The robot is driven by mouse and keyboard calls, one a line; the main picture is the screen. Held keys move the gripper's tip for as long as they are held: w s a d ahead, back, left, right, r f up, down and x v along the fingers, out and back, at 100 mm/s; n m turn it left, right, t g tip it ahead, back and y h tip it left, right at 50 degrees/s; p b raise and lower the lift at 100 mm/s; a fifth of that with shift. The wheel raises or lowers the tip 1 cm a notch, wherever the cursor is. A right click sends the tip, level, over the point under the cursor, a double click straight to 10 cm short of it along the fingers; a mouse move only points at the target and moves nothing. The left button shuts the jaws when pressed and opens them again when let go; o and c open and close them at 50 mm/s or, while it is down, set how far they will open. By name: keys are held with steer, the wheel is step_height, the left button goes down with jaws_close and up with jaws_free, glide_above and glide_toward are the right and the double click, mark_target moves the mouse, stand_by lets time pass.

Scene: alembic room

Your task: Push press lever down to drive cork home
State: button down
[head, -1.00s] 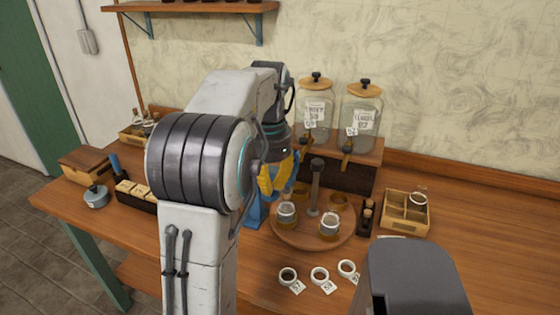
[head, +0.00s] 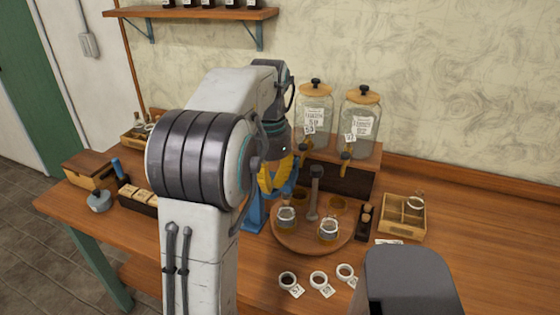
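A blue press (head: 255,212) stands on the wooden bench, left of the round wooden turntable (head: 287,240). My arm hides most of it, and I cannot make out its lever or a cork in it. My gripper (head: 272,178), with yellow parts, points down at the end of my arm, right by the blue press. I cannot tell whether it touches the press or how far its fingers are apart. Two small glass jars (head: 286,219) (head: 328,230) stand on the turntable, near a dark upright post (head: 315,192).
Two large lidded jars with taps (head: 313,115) (head: 360,125) stand on a wooden stand behind. A divided wooden box (head: 402,217) and a dark rack (head: 363,222) stand right. The bench's right side is mostly clear.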

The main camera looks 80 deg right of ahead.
step_height(320, 180, up, 7)
steer(key=p, duration=0.6)
steer(key=shift+r, duration=0.15)
steer(key=shift+w, duration=0.1)
stand_by(0.3)
